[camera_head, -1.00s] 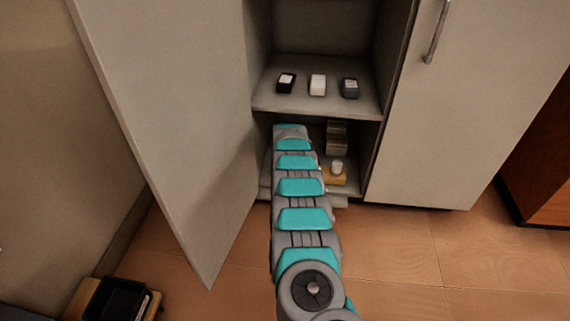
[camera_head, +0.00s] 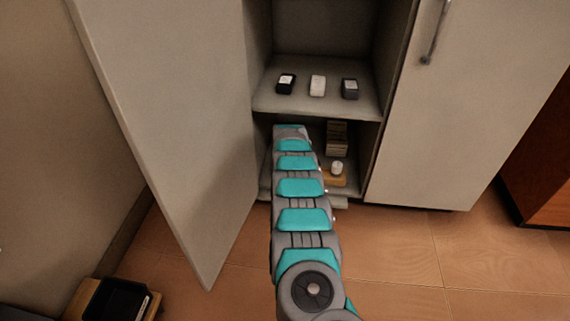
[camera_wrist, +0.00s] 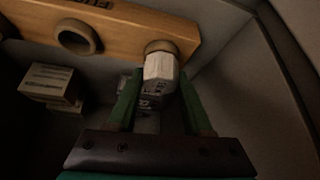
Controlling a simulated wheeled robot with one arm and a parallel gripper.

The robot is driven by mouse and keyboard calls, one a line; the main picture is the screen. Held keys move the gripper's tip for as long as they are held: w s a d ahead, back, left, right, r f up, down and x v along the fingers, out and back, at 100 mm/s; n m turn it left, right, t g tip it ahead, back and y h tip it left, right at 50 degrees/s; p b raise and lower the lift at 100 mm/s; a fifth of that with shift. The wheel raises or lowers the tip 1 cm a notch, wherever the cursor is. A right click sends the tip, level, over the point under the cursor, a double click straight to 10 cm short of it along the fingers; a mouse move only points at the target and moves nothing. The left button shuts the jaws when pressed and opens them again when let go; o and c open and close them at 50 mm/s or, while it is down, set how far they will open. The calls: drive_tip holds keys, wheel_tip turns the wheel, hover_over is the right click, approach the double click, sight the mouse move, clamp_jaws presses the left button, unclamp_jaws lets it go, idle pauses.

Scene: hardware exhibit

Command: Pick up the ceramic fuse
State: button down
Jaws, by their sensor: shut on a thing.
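The ceramic fuse (camera_wrist: 160,70) is a white cylinder with a brownish end, in the upper middle of the wrist view. My gripper (camera_wrist: 161,82) has its two green fingers on either side of it and is shut on it. The fuse's brown end is at the edge of a wooden board (camera_wrist: 125,22) with a round hole; whether it still sits in the board is unclear. In the head view a white cylinder, apparently the fuse (camera_head: 337,168), stands at the wooden board (camera_head: 335,182) on the lower shelf. My arm hides the gripper there.
Small boxes (camera_wrist: 52,84) are stacked beside the board; they also show in the head view (camera_head: 337,138). The upper shelf (camera_head: 300,104) holds three small boxes. The open cabinet door (camera_head: 175,130) stands left of my arm, and a closed door (camera_head: 435,130) stands right.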

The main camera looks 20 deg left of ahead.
drive_tip(key=shift+r, duration=0.45)
wheel_tip(320, 180, up, 3)
drive_tip(key=shift+s+p, duration=0.1)
drive_tip(key=shift+p, duration=0.4)
drive_tip(key=s+d+r+p, duration=0.1)
drive_tip(key=s+d+p, duration=0.8)
drive_tip(key=s+p, duration=0.3)
drive_tip(key=shift+s+d, duration=0.25)
drive_tip(key=shift+s, duration=0.05)
